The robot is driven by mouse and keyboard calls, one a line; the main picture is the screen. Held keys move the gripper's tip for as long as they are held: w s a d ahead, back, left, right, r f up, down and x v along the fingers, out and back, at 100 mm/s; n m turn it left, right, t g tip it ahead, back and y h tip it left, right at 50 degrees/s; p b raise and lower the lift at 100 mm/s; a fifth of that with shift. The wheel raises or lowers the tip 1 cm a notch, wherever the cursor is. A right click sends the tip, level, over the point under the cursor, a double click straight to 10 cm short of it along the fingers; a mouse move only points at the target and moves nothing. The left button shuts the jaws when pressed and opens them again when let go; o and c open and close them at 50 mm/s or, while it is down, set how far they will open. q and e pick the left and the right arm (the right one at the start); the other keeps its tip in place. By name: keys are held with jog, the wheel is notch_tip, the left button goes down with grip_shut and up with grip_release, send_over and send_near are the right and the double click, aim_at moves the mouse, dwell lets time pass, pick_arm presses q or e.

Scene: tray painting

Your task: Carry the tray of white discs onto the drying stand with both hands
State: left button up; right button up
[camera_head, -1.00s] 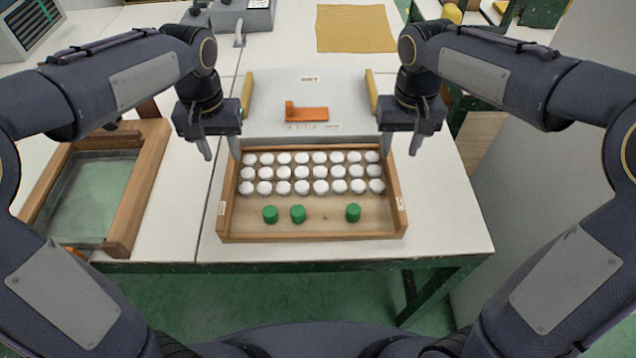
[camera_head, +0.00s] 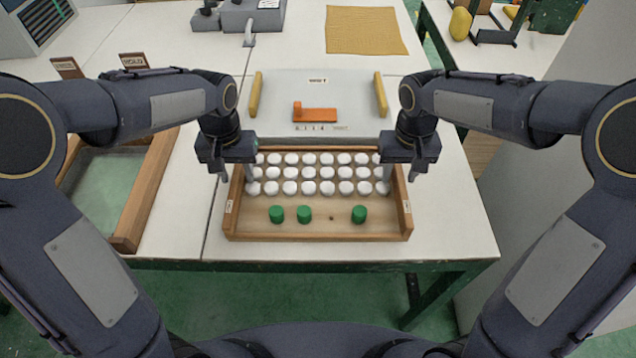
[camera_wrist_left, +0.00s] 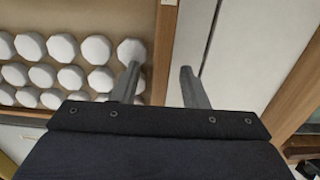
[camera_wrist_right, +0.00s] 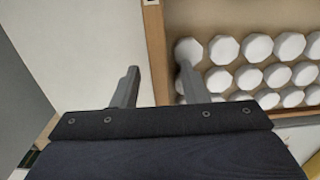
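The wooden tray (camera_head: 318,237) sits on the white table, with rows of white discs (camera_head: 326,173) at its back and three green cylinders (camera_head: 304,214) near its front. My left gripper (camera_head: 234,177) is open over the tray's left wall; in the left wrist view its fingers (camera_wrist_left: 157,82) are on either side of that wall (camera_wrist_left: 163,50). My right gripper (camera_head: 400,175) is open over the right wall; in the right wrist view its fingers (camera_wrist_right: 158,82) straddle that wall (camera_wrist_right: 155,50). Contact with the walls cannot be told. I cannot identify the drying stand for certain.
A grey box with yellow side handles and an orange piece (camera_head: 315,113) stands right behind the tray. A wooden frame with a greenish panel (camera_head: 105,190) lies to the left. A yellow cloth (camera_head: 363,30) lies further back. The table right of the tray is clear.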

pick_arm(q)
grip_shut()
pick_arm(e)
grip_shut()
